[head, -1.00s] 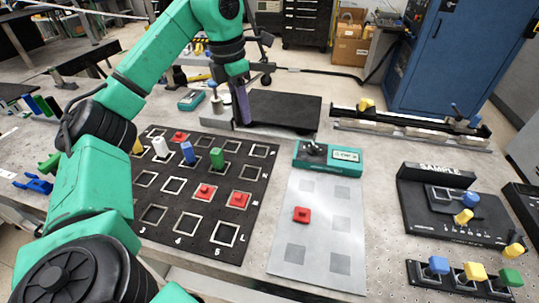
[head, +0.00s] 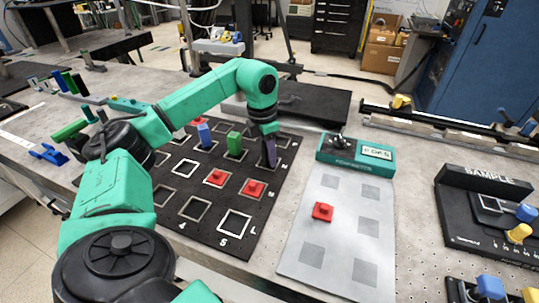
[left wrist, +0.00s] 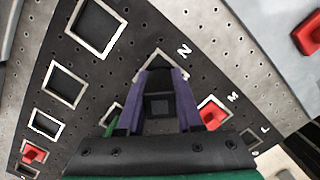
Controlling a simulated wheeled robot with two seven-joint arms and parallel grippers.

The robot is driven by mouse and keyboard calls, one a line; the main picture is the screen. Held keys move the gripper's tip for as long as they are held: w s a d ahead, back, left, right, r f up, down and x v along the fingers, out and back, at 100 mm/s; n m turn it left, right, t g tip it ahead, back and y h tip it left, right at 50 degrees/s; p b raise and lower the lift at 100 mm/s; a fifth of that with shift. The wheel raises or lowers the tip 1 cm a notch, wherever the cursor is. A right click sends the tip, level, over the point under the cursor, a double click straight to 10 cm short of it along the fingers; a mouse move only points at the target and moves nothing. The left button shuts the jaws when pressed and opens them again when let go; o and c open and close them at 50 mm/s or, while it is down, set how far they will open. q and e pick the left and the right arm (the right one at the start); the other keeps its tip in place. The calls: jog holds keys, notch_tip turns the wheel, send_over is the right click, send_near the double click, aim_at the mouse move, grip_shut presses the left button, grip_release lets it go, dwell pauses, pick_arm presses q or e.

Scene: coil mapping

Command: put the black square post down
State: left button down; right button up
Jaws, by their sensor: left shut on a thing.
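My left gripper (head: 269,152) points down over the right edge of the black grid board (head: 263,217), near its letter column. In the left wrist view the purple fingers (left wrist: 158,98) are shut on the black square post (left wrist: 160,106), seen end-on between them. A white-outlined square (left wrist: 160,57) beside the letter N shows just beyond the fingertips. Whether the post touches the board cannot be told. In the head view the post cannot be made out. My right gripper is not in view.
A green post (head: 235,143) and a blue post (head: 205,135) stand on the board left of the gripper. Red pieces (head: 216,177) sit in nearby squares. A grey sheet with a red piece (head: 322,211) and a teal device (head: 352,151) lie to the right.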

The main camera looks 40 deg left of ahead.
aim_at(265, 144)
pick_arm(q)
jog(key=shift+f, duration=0.2)
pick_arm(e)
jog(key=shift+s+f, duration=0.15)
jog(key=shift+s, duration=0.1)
pick_arm(q)
jog(key=shift+s+f, duration=0.1)
jog(key=c, duration=0.8)
grip_release()
jog(key=shift+f, duration=0.1)
jog(key=shift+c, duration=0.2)
jog(key=shift+r, duration=0.35)
jog(key=r, duration=0.4)
jog(key=r+p, duration=0.1)
jog(key=r, duration=0.3)
jog(key=s+r, duration=0.1)
jog(key=r, duration=0.2)
jog(key=shift+a+r+p, duration=0.25)
jog(key=shift+r+p, duration=0.15)
jog(key=shift+r, duration=0.2)
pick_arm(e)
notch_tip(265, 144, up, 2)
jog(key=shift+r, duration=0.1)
